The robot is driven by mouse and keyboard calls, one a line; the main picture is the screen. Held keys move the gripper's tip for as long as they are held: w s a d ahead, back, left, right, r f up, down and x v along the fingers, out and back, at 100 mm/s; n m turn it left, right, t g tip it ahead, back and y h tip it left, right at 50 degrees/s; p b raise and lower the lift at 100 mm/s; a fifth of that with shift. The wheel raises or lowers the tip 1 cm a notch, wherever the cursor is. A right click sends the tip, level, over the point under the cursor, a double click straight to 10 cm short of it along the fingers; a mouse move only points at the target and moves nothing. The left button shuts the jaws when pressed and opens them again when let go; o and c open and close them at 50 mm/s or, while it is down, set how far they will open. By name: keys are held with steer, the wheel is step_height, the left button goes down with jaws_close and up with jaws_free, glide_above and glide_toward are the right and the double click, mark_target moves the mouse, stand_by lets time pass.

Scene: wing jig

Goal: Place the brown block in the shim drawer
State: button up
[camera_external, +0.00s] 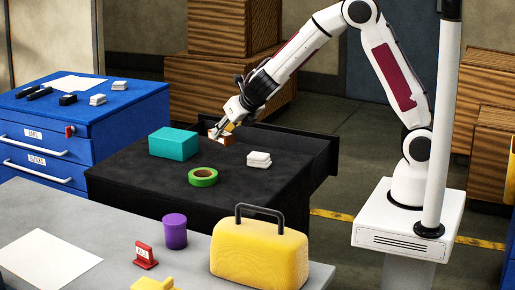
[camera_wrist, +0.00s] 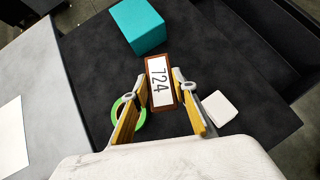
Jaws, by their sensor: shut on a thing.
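The brown block (camera_external: 226,140) is a small brown piece at the far side of the black worktop, beside the teal block (camera_external: 173,144). In the wrist view the brown block (camera_wrist: 160,84) shows a white label reading 724. My gripper (camera_external: 219,131) reaches down to it from the upper right. The yellow-padded fingers of my gripper (camera_wrist: 161,95) are shut on the block, one on each side. I cannot tell whether the block touches the worktop. A black open-topped drawer-like part (camera_external: 311,148) sticks out at the worktop's back right; its label is not visible.
A green tape roll (camera_external: 203,177) and white pieces (camera_external: 258,159) lie on the black worktop (camera_external: 130,175). A blue drawer cabinet (camera_external: 120,125) stands at left. A grey table in front holds a yellow case (camera_external: 259,255), a purple cylinder (camera_external: 174,232) and a red tag stand (camera_external: 145,255).

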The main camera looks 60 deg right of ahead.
steer(key=shift+f, duration=2.5)
steer(key=shift+f, duration=2.05)
steer(key=shift+f, duration=0.15)
steer(key=o, duration=1.1)
steer(key=shift+s+a+r, duration=0.1)
steer(key=shift+s+r, duration=0.1)
steer(key=shift+r, duration=0.15)
steer(key=shift+v, duration=5.7)
